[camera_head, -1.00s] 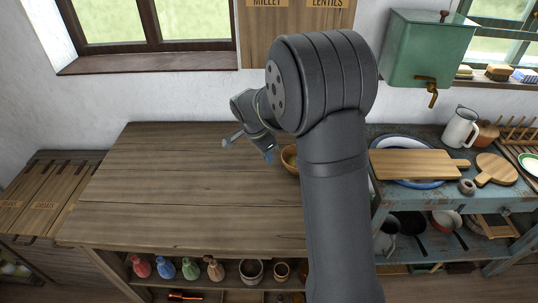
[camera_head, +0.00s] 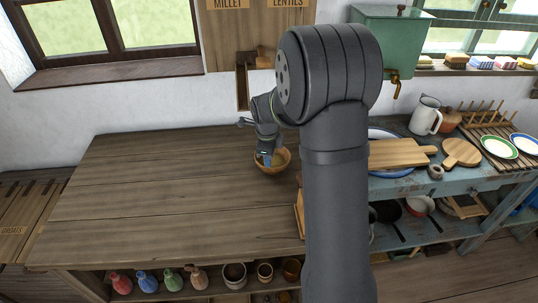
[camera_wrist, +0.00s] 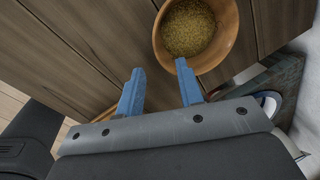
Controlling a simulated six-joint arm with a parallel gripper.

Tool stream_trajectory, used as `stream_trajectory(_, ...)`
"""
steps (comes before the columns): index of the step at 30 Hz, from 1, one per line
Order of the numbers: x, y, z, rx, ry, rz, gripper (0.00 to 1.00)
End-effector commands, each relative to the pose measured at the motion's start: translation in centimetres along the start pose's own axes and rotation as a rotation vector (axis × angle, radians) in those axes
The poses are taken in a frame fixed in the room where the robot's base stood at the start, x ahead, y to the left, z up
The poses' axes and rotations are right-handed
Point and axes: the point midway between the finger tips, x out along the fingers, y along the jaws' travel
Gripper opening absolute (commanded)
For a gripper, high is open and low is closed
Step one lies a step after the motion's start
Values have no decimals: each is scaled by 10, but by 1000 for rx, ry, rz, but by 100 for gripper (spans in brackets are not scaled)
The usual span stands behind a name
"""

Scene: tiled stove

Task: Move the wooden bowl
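The wooden bowl (camera_head: 284,158) stands on the wooden counter (camera_head: 150,190), toward its right end and partly hidden behind my gripper in the head view. In the wrist view the bowl (camera_wrist: 234,40) holds yellowish grain or lentils (camera_wrist: 189,28). My gripper (camera_wrist: 160,75) has its two blue fingers apart with nothing between them. The right finger's tip is close to the bowl's near rim; I cannot tell whether it touches. The left finger is outside the bowl, over bare wood. In the head view my gripper (camera_head: 265,158) is at the bowl's left side.
A wooden dispenser (camera_head: 255,60) marked millet and lentils hangs on the wall behind. To the right, a blue table (camera_head: 470,185) carries boards, a white jug (camera_head: 425,115) and a plate rack. The left part of the counter is clear. Bottles and pots stand on the shelf below.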

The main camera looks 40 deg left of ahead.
Motion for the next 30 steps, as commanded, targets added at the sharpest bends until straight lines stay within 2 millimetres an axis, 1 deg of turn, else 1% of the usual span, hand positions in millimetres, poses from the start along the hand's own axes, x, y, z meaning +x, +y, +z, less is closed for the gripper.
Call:
stream_trajectory(5,9,0,0,-2,1,2,34)
stream_trajectory(12,45,0,0,-3,2,3,34)
stream_trajectory(18,68,0,0,-3,1,1,34)
stream_trajectory(23,75,0,0,-3,0,0,34)
stream_trajectory(30,75,0,0,-3,0,0,34)
